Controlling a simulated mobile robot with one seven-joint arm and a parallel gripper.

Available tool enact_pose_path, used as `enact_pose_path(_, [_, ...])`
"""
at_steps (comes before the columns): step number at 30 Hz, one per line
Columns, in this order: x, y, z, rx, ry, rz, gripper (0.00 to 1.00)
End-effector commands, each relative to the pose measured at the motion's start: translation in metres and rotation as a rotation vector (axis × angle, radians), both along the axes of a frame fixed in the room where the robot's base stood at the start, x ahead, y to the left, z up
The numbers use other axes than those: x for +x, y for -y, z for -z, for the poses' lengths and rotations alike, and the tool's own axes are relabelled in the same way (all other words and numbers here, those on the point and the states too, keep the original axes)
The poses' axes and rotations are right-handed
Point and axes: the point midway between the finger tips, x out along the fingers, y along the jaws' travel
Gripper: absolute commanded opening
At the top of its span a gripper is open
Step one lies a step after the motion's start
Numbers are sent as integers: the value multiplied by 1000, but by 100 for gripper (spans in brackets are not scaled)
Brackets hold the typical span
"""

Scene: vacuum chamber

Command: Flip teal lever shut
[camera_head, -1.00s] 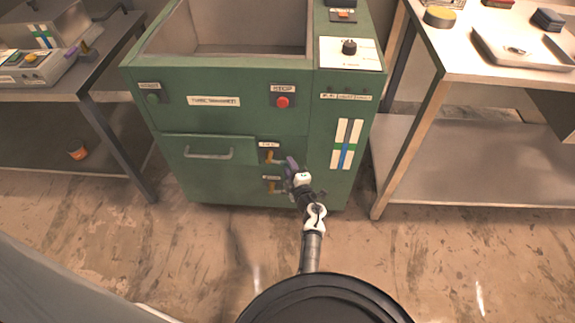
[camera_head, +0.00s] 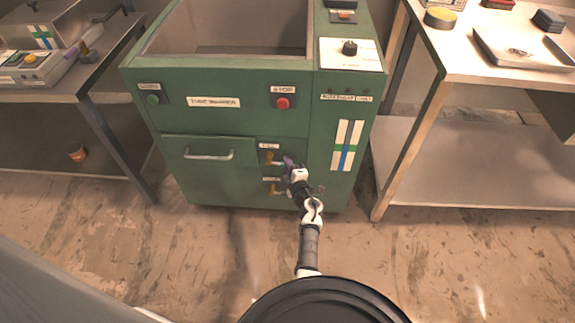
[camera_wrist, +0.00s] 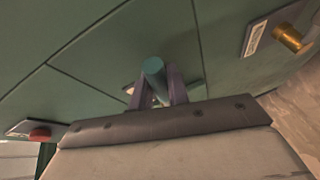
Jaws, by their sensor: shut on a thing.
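The teal lever (camera_wrist: 153,68) is a short round bar seen end-on in the wrist view, standing out from a green cabinet front. The purple fingers of my gripper (camera_wrist: 157,88) are on either side of it, shut on it. In the head view my gripper (camera_head: 289,161) is at the cabinet's lower front, just right of the upper brass handle (camera_head: 269,157). The lever cannot be made out there, as my gripper and wrist cover that spot. The lever's base is partly hidden behind the fingers in the wrist view.
The green cabinet (camera_head: 215,180) has a red stop button (camera_head: 282,103), a green button (camera_head: 153,99) and a drawer-like handle (camera_head: 208,155). A lower brass handle (camera_head: 272,187) sits close below my gripper. Benches stand left and right (camera_head: 450,165); the floor in front is clear.

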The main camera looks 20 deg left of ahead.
Motion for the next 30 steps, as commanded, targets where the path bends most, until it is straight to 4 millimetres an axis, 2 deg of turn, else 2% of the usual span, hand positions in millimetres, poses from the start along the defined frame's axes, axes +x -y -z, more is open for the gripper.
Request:
enact_pose_path(5, [0,0,-3,-11,2,0,0])
enact_pose_path(14, [1,1,-16,-146,41,1,0])
enact_pose_path(28, [1,1,-14,-199,59,0,0])
enact_pose_path(29, [1,1,-14,-199,59,0,18])
enact_pose_path(30, [1,1,-14,-199,59,0,23])
